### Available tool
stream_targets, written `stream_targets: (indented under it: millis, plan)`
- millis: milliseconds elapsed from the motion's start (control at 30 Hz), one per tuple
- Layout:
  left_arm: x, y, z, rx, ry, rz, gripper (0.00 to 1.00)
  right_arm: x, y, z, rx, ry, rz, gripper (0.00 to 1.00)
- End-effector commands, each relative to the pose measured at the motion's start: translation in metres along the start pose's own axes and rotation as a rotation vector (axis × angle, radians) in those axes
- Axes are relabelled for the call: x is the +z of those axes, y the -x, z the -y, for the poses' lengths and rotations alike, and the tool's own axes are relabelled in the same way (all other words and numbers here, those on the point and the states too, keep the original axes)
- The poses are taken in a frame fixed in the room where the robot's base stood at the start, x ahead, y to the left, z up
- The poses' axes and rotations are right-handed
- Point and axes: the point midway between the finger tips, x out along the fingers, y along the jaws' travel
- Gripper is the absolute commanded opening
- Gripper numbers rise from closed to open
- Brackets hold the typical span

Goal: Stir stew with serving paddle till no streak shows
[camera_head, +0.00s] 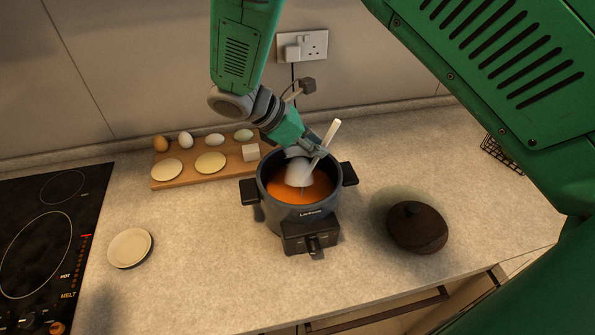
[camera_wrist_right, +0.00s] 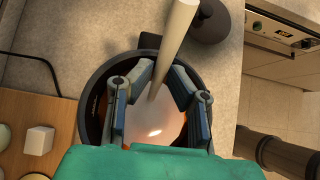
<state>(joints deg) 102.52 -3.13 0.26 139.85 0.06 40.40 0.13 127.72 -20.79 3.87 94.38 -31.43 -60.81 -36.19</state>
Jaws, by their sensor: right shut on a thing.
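The pot (camera_head: 266,187) stands on the worktop with its lid off and holds orange stew (camera_head: 312,187). My right gripper (camera_head: 313,153) is above the pot mouth, shut on the pale serving paddle (camera_head: 331,134). The paddle is tilted, with its handle above the jaws and its lower end down in the pot. In the right wrist view the paddle (camera_wrist_right: 176,42) passes between the fingers (camera_wrist_right: 160,76). My left gripper is out of view.
A dark lid (camera_head: 432,238) lies right of the pot. A wooden board (camera_head: 190,180) with eggs, pale discs and a white cube (camera_head: 250,152) is behind left. A small plate (camera_head: 130,247) and black hob (camera_head: 75,220) are at left. The worktop in front is clear.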

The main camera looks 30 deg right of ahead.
Motion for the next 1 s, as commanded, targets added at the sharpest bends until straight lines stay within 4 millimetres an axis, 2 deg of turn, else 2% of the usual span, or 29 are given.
stream_targets:
  millis: [167, 1000]
  plan:
    - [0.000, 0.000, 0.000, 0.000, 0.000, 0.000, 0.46, 0.005, 0.002, 0.000, 0.000, -0.001, 0.000, 0.00]
    - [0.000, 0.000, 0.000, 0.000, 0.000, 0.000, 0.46, 0.067, 0.029, 0.000, 0.000, -0.002, 0.000, 0.00]
